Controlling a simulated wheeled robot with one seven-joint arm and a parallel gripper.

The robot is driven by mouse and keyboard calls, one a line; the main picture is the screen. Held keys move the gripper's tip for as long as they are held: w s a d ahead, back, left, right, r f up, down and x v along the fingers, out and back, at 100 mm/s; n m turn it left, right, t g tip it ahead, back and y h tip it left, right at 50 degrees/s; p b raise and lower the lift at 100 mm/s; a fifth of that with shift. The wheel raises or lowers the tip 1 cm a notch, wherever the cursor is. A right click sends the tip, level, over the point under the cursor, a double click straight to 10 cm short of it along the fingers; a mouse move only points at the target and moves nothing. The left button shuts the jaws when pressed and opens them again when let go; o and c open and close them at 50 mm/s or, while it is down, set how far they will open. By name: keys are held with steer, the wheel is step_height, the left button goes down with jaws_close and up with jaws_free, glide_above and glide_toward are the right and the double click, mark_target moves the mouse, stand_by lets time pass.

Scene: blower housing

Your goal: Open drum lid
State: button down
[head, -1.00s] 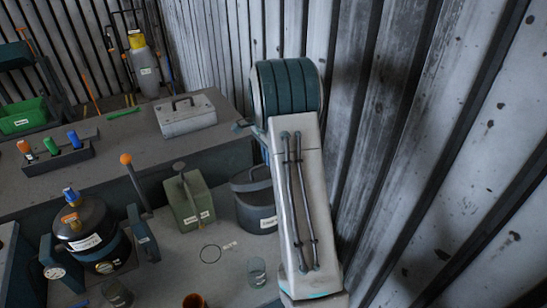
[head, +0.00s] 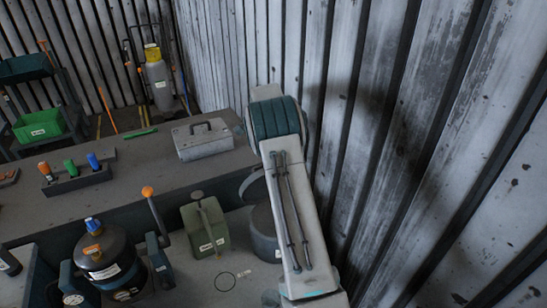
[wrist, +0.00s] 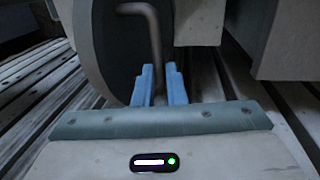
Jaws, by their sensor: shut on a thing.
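A dark grey drum (head: 264,238) with a white label stands on the lower bench in the head view, partly behind my arm. Its round lid (head: 252,187) shows at the drum's upper left, tilted up at an angle; my arm covers its right side. In the wrist view a large dark disc with a pale rim, which looks like the lid (wrist: 112,58), stands steeply. A bent rod handle (wrist: 155,38) runs down its face. My gripper (wrist: 160,72) has its blue fingers shut on this handle. In the head view the fingers are hidden behind my arm.
A green can (head: 206,229) stands just left of the drum, and a black pot with a blue cap (head: 103,258) farther left. A grey toolbox (head: 203,139) sits on the raised bench behind. A corrugated wall (head: 400,150) closes off the right side.

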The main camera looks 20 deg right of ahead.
steer(key=shift+w+f+g+p, duration=0.3)
steer(key=shift+w+g+p, duration=0.2)
steer(key=shift+w+p, duration=0.15)
steer(key=shift+w+f+g+p, duration=0.3)
steer(key=shift+w+g+p, duration=0.2)
steer(key=shift+w+p, duration=0.1)
steer(key=shift+w+f, duration=0.1)
steer(key=shift+w, duration=0.05)
steer(key=c, duration=1.5)
jaws_free()
steer(key=shift+c, duration=0.2)
steer(key=shift+o, duration=0.3)
steer(key=shift+w+d, duration=0.1)
steer(key=shift+w, duration=0.05)
steer(key=shift+r, duration=0.25)
